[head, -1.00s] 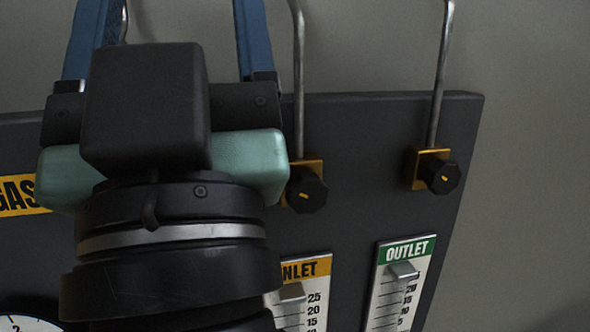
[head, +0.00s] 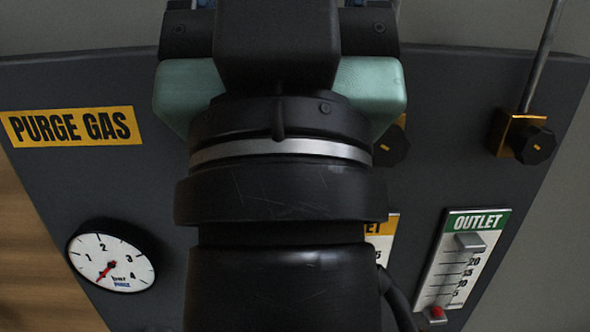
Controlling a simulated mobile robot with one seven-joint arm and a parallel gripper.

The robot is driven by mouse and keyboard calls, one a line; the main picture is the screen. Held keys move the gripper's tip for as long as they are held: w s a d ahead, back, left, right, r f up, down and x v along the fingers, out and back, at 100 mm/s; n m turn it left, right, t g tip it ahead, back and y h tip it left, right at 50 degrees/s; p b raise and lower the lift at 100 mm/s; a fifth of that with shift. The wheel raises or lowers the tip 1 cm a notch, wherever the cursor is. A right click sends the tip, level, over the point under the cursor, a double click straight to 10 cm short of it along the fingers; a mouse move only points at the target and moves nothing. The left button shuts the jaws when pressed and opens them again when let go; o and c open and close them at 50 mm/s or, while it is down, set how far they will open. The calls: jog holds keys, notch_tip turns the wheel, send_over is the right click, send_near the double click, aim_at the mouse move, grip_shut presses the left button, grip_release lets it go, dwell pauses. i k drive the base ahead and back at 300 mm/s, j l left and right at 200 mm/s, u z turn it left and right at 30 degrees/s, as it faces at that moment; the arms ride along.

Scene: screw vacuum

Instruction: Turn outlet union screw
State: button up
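A black knob (head: 535,145) sits on a brass block (head: 512,132) at the panel's upper right, above the OUTLET scale (head: 465,262). A metal pipe (head: 541,55) rises from the block and leaves the picture at the top. I cannot make out a separate union screw. My gripper (head: 278,42) is at the top centre, left of the outlet knob and apart from it. Its finger mounts are wide apart, as they were with the open fingers earlier. The fingertips are out of the picture, and nothing held shows.
A second black knob (head: 390,146) is partly hidden behind my gripper. My arm covers much of the INLET scale (head: 380,245). A PURGE GAS label (head: 72,126) and a round gauge (head: 112,257) are on the dark panel (head: 60,190) at left.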

aim_at(533, 145)
jog(key=k+z, duration=0.1)
jog(key=z, duration=0.3)
jog(key=k+z, duration=0.1)
jog(key=z, duration=0.3)
jog(key=l+z, duration=0.15)
jog(key=z, duration=0.3)
jog(key=k+l+z, duration=0.1)
jog(key=z, duration=0.3)
